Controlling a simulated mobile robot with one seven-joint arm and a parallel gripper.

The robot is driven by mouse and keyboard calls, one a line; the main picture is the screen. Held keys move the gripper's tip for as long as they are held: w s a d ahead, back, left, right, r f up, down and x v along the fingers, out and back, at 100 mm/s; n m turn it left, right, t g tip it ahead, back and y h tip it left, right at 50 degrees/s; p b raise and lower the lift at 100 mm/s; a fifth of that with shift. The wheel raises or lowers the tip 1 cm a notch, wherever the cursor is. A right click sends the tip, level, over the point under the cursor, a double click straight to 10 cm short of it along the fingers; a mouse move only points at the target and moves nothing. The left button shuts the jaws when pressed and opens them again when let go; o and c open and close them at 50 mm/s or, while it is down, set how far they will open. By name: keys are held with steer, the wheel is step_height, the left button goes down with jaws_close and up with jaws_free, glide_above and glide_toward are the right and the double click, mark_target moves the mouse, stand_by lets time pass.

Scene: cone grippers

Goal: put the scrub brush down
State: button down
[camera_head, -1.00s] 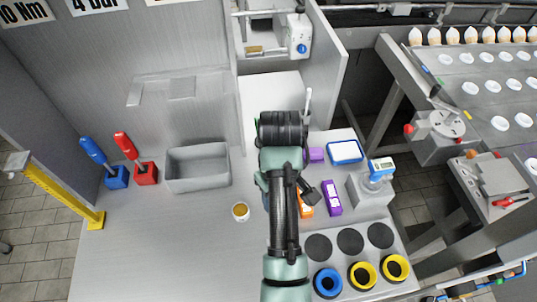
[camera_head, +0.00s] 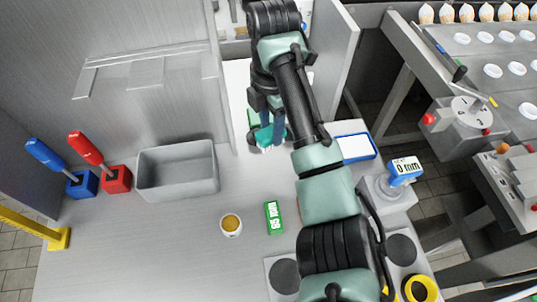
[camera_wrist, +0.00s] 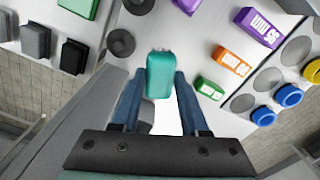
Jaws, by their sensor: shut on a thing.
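The scrub brush (camera_head: 267,136) is teal with pale bristles. My gripper (camera_head: 268,120) is shut on it, with dark blue fingers on either side. In the head view the brush is over the white surface at the table's back, right of the grey bin, with its bristles toward the table. The brush (camera_wrist: 160,76) also shows between the fingers of my gripper (camera_wrist: 158,88) in the wrist view. Whether the bristles touch the surface cannot be told.
An open grey bin (camera_head: 177,191) stands left of the gripper. A green block (camera_head: 273,217) and a small cup (camera_head: 231,225) stand in front. A blue-rimmed white tray (camera_head: 356,147) and a gauge (camera_head: 400,172) are at the right. In the wrist view, orange (camera_wrist: 232,61) and purple (camera_wrist: 257,27) blocks show.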

mark_target(271, 131)
step_height(271, 131, down, 8)
steer(key=shift+f+p, duration=0.15)
steer(key=shift+p, duration=0.3)
steer(key=shift+f, duration=0.15)
steer(key=shift+c, duration=2.1)
jaws_free()
step_height(271, 131, up, 12)
steer(key=shift+r+p, duration=0.2)
steer(key=shift+p, duration=0.95)
